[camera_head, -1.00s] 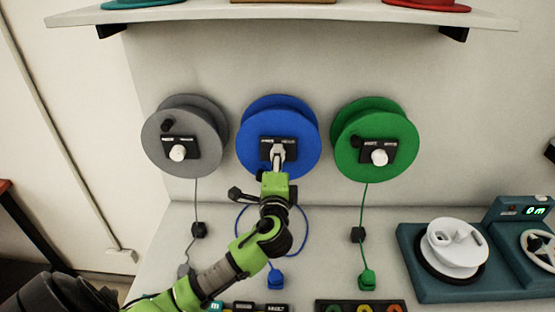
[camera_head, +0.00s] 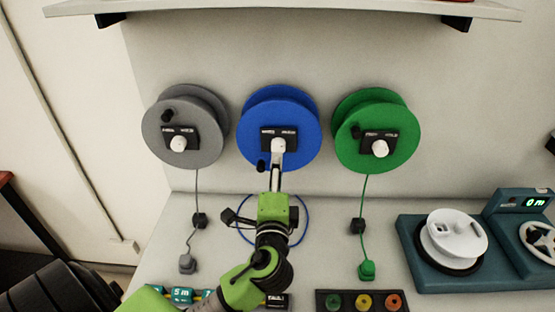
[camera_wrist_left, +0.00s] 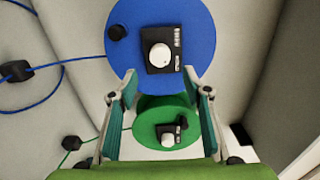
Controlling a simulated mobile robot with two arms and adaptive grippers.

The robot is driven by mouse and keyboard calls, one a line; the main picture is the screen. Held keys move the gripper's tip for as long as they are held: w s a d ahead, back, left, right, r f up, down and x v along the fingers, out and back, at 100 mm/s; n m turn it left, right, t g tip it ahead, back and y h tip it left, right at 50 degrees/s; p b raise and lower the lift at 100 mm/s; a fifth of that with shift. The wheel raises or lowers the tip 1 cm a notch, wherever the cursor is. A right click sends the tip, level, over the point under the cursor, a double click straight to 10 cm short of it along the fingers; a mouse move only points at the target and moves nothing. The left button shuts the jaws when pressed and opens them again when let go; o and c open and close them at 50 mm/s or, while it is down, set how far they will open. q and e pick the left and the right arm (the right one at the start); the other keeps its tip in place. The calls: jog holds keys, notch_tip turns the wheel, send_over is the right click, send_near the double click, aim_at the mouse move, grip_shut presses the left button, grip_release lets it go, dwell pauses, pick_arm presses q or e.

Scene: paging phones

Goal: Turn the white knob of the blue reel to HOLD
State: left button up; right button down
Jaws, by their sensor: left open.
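The blue reel (camera_head: 300,115) hangs in the middle on the back wall panel. Its black label plate carries the white knob (camera_head: 278,146), and a black crank handle sits at its lower left. In the left wrist view the reel (camera_wrist_left: 195,25) and its white knob (camera_wrist_left: 160,55) show beyond the fingers; the plate's lettering is too small to read. My left gripper (camera_head: 276,162) is just below the knob in the head view. In the left wrist view the left gripper (camera_wrist_left: 160,74) is open and empty, its fingers apart and short of the knob. My right gripper is not in view.
A grey reel (camera_head: 205,120) hangs left and a green reel (camera_head: 395,115) right, each with a white knob and hanging cord. A teal device (camera_head: 425,285) with a white spool stands at right. A button box (camera_head: 350,307) is at the front. A shelf (camera_head: 300,10) is above.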

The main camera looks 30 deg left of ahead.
pick_arm(q)
jog(key=shift+v, duration=1.35)
